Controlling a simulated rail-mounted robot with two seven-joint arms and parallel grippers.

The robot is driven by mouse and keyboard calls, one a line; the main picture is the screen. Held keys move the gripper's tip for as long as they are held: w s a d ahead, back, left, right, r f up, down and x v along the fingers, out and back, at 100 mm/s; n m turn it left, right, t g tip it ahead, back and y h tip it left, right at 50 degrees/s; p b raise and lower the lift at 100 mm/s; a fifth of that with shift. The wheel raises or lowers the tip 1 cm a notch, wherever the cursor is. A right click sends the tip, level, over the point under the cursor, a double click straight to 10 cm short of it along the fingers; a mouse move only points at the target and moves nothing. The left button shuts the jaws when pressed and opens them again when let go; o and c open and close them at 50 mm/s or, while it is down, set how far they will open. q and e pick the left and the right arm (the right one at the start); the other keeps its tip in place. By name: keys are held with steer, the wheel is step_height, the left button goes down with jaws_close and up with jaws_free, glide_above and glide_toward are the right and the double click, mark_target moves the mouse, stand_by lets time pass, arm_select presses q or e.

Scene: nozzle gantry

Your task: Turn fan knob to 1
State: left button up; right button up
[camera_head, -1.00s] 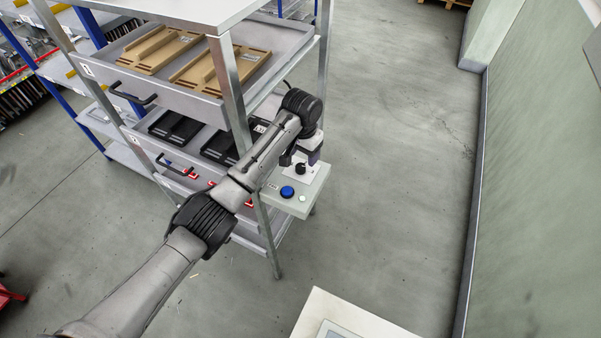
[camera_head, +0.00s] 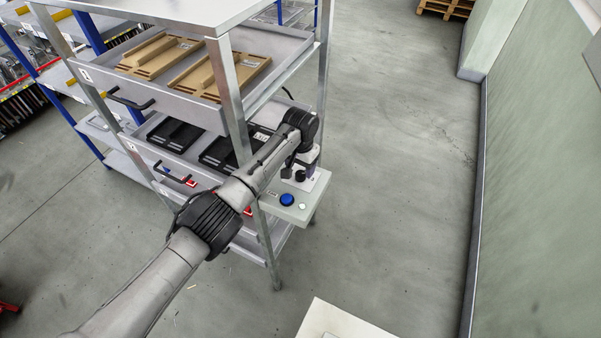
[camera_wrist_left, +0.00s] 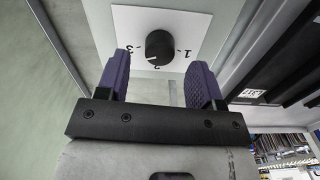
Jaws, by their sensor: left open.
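The fan knob (camera_wrist_left: 159,46) is a round black dial on a white plate (camera_wrist_left: 190,22) marked 1, 2 and 3. In the left wrist view, 1 is at the right, 2 below and 3 at the left. Its white mark points down, close to the 2. My left gripper (camera_wrist_left: 160,65) is open, with one purple finger on each side below the knob. The fingers appear apart from it. In the head view my left gripper (camera_head: 306,160) is over the control box (camera_head: 292,212), and the knob is small and partly hidden there.
A blue button (camera_head: 287,200) and a pale round button (camera_head: 303,206) are on the box near the knob. A metal shelf post (camera_head: 232,95) and drawers with tan and black trays stand left of it. Open floor lies to the right.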

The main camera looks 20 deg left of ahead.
mark_target(301, 173)
arm_select(q)
steer(key=shift+f, duration=1.6)
arm_select(e)
steer(key=shift+f, duration=0.2)
arm_select(q)
steer(key=c, duration=0.4)
arm_select(e)
steer(key=shift+d, duration=0.1)
arm_select(q)
steer(key=c, duration=0.5)
arm_select(e)
steer(key=shift+r, duration=0.1)
